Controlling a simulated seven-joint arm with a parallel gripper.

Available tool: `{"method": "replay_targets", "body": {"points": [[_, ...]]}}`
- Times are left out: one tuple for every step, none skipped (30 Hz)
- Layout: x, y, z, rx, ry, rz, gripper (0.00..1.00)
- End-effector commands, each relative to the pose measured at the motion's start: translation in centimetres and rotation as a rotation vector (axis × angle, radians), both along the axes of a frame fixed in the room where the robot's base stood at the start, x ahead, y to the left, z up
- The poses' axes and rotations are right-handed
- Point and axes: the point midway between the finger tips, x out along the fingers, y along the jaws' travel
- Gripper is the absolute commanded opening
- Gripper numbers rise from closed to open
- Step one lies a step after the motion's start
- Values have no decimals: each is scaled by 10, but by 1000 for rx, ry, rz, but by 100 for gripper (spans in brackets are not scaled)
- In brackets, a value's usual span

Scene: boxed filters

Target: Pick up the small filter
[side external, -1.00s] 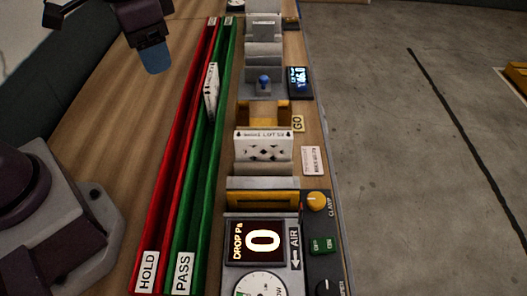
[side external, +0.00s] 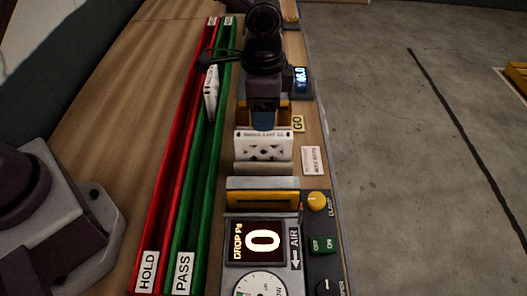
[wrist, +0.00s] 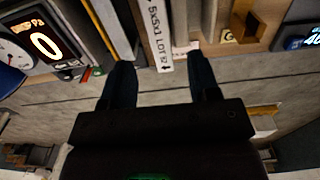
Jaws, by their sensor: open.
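In the wrist view a white labelled edge (wrist: 158,37), reading roughly "5x5x1 LOT", lies ahead between my fingers. My gripper (wrist: 162,68) is open and empty, with a finger on each side of that edge's line. In the side view my gripper (side external: 264,120) is just behind the white filter, over the yellow holder. Contact cannot be told. A second white filter (side external: 211,95) leans in the green PASS channel.
The red HOLD channel (side external: 158,215) and green PASS channel (side external: 185,225) run along the left. A pressure display (side external: 262,241) reads 0 in front, beside a yellow clamp knob (side external: 316,202). A yellow-framed slot (side external: 262,197) lies between display and filter. Bare wooden table is at left.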

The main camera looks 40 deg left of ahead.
Motion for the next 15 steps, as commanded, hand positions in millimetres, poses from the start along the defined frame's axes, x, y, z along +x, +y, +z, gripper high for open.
{"method": "replay_targets", "body": {"points": [[0, 0, -8, 0, 3, -1, 56], [0, 0, -11, 1, 2, 0, 56], [0, 0, -14, 1, 2, 1, 56], [0, 0, -15, 0, 1, 1, 56], [0, 0, -17, 0, 1, 1, 56], [0, 0, -19, 0, 1, 0, 56], [0, 0, -22, 0, 1, 0, 56], [-1, 0, -25, 1, 2, 0, 56], [-1, 0, -30, 1, 4, 1, 56], [-1, -1, -35, 1, 5, 1, 56], [-1, -1, -40, 0, 4, 0, 56], [-1, -1, -46, -1, 5, 0, 56], [-1, -1, -51, 1, 5, 0, 56], [-1, -1, -55, 0, 4, 1, 56], [-1, -1, -60, -1, 2, 1, 56]]}}
